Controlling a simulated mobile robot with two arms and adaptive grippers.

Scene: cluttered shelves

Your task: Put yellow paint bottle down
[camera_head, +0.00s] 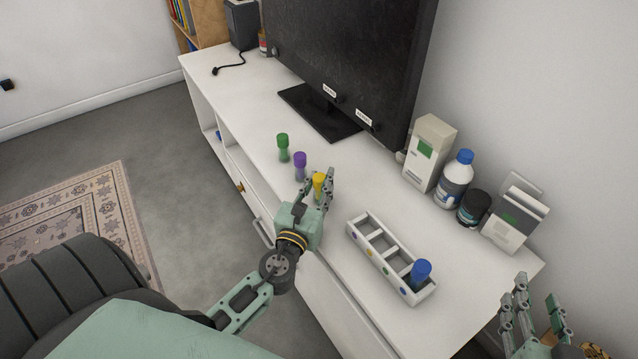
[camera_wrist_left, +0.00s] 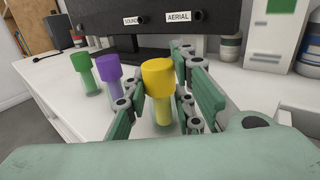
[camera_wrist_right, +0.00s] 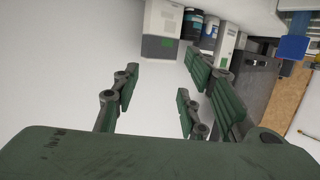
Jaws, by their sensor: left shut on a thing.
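The yellow paint bottle (camera_head: 319,184) is upright between the fingers of my left gripper (camera_head: 318,188), over the white cabinet top. The left wrist view shows its yellow cap and clear yellowish body (camera_wrist_left: 158,82) between the green finger pads (camera_wrist_left: 160,105). I cannot tell whether its base touches the surface. A purple-capped bottle (camera_head: 300,165) and a green-capped bottle (camera_head: 283,147) stand to its left. A white divided tray (camera_head: 364,251) with coloured dots holds a blue-capped bottle (camera_head: 421,271) in its nearest compartment. My right gripper (camera_wrist_right: 155,100) is open and empty, off the cabinet's right end.
A black television (camera_head: 350,60) stands at the back on a black base. Boxes (camera_head: 430,150), a blue-capped white bottle (camera_head: 455,178) and a dark jar (camera_head: 473,207) line the wall side. Cabinet top between the yellow bottle and the tray is clear.

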